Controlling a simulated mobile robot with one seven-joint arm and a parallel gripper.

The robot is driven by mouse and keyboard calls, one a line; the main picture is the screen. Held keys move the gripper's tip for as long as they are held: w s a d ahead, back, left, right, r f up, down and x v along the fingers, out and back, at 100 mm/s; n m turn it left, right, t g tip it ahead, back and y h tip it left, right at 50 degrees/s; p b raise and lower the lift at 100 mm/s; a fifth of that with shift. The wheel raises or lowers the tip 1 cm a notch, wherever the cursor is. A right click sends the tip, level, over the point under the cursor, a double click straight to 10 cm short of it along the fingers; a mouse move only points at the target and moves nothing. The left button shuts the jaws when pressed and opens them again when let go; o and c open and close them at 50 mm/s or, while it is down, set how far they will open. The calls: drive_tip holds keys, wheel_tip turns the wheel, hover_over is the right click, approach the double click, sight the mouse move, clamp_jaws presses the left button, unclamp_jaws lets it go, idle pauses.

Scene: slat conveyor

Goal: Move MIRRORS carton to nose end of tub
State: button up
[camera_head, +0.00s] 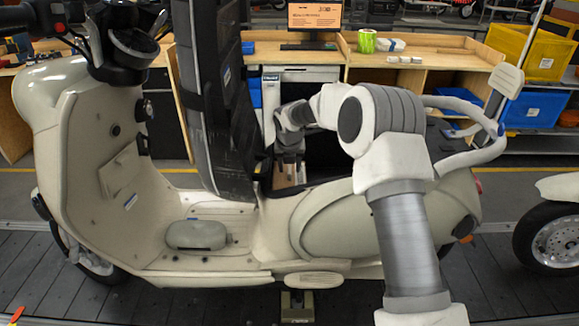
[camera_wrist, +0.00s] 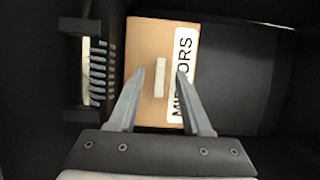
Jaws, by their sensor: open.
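The MIRRORS carton (camera_wrist: 146,48) is a brown box with a white printed label and a small pale strip on its top. It lies in the dark tub (camera_wrist: 250,85) in the wrist view, with bare tub floor to its right. My gripper (camera_wrist: 155,77) is open above the carton, its fingers on either side of the pale strip. I cannot tell whether they touch it. In the head view my gripper (camera_head: 288,158) points down into the scooter's opening, and a little of the carton (camera_head: 281,178) shows below it.
A slotted part (camera_wrist: 98,72) stands close left of the carton. In the head view a tall dark padded piece (camera_head: 218,100) rises just left of my gripper. The cream scooter (camera_head: 340,222) surrounds the opening. A wooden workbench (camera_head: 420,56) stands behind.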

drive_tip(key=v, duration=1.7)
drive_tip(key=shift+r+b, duration=0.25)
drive_tip(key=shift+b, duration=0.1)
